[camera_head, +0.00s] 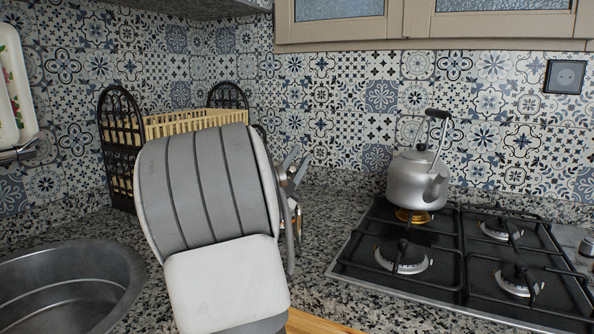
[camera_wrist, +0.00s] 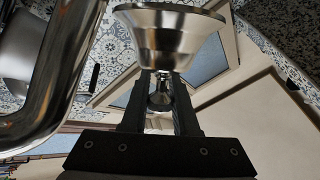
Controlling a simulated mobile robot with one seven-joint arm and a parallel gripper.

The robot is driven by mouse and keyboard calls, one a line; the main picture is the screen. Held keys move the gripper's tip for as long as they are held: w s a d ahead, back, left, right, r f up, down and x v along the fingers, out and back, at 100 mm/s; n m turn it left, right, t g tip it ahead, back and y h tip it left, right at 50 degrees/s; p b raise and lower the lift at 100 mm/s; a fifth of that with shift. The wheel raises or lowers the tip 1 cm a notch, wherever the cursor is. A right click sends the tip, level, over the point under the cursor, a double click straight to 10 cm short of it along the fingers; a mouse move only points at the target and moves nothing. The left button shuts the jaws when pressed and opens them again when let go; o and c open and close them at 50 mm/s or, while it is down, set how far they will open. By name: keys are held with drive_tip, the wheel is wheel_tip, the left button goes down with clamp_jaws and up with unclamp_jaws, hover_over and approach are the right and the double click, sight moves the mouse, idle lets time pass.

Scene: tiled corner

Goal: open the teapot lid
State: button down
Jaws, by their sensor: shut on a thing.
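In the wrist view my gripper (camera_wrist: 160,82) has its two dark fingers closed on a small shiny metal knob (camera_wrist: 159,97). Right beyond it is a wider flared piece of polished metal (camera_wrist: 168,38), which looks like the teapot lid. A thick curved chrome tube (camera_wrist: 62,75) runs along the left, perhaps the teapot's handle or spout. I cannot tell whether the lid is seated or raised. In the head view my arm covers the gripper and whatever it holds. A grey kettle (camera_head: 409,178) with a raised dark handle stands upright on the hob, apart from my arm.
The black gas hob (camera_head: 450,291) with several burners fills the right. A round metal sink (camera_head: 67,285) is at the lower left. A dark rack (camera_head: 120,130) and some utensils (camera_head: 292,170) stand behind my arm. A wooden edge (camera_head: 302,322) shows at the bottom. Cupboards (camera_head: 440,25) hang above.

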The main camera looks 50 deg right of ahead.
sight(290, 174)
idle(0.3)
drive_tip(key=c, duration=0.7)
unclamp_jaws()
drive_tip(key=shift+o, duration=0.2)
drive_tip(key=shift+v, duration=3.8)
